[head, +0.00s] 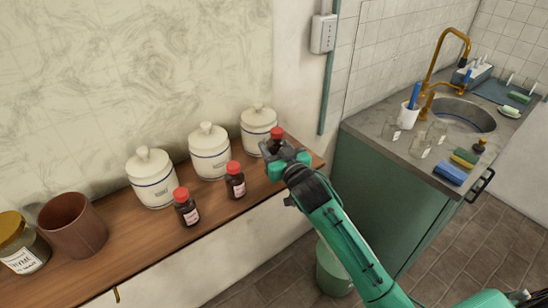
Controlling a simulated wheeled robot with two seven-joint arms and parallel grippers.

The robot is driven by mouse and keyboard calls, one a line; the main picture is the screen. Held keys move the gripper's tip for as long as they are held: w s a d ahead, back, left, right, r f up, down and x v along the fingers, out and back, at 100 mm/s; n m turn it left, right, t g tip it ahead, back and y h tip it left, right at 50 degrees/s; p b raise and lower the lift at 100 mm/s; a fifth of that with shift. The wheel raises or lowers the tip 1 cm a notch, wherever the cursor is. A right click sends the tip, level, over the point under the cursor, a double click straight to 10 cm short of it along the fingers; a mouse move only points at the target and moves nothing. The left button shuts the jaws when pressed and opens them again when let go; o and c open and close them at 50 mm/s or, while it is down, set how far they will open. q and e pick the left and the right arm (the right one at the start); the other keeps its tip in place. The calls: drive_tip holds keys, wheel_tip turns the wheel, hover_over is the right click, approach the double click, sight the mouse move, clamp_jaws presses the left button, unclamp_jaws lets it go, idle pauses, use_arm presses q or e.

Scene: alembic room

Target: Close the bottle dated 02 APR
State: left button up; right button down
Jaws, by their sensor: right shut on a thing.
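Three small dark brown bottles with red caps are on or over the wooden shelf (110,262). The left bottle (187,212) and the middle bottle (236,184) stand upright with pale labels, whose dates are too small to read. My right gripper (277,156) is at the right end of the shelf, shut on the right bottle (275,144). A red cap (277,133) shows at the top of this bottle; whether it is screwed tight I cannot tell. The gripper hides the bottle's lower part and label. My left gripper is not in view.
Three white lidded jars (151,180) stand behind the bottles. A brown pot (74,226) and a thyme jar (22,243) are at the left. A counter (365,127) with a sink (463,115), glasses and sponges is at the right. A green bin (333,271) stands on the floor.

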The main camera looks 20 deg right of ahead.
wheel_tip(320, 180, down, 4)
drive_tip(key=shift+r+p, duration=0.1)
drive_tip(key=shift+p, duration=0.25)
drive_tip(key=shift+f, duration=0.2)
drive_tip(key=shift+f, duration=0.15)
drive_tip(key=c, duration=0.7)
unclamp_jaws()
